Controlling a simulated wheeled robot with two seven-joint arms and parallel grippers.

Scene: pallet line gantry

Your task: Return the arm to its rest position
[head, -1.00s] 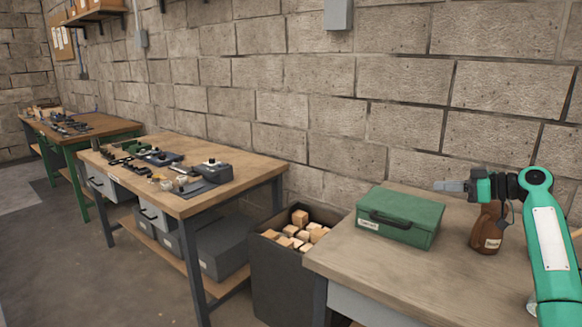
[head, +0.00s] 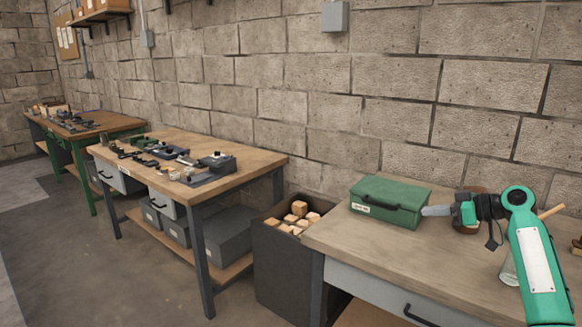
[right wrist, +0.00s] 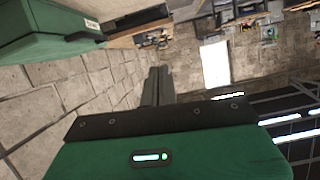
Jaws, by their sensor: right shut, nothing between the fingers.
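My right gripper (head: 436,211) is shut and empty, on a green arm that comes in from the lower right in the head view. It is above the near workbench (head: 345,240), its fingertips close to the right end of the green box. I cannot tell whether they touch. In the right wrist view the shut fingers (right wrist: 157,86) point away toward the room, with nothing between them. My left gripper is not in view.
The green box (head: 390,203) with a dark handle lies on the near workbench. A brown bottle (head: 466,228) stands partly hidden behind my right gripper. A dark bin (head: 283,265) of wooden blocks stands left of this bench. Another workbench (head: 240,165) holds tools; the floor before it is clear.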

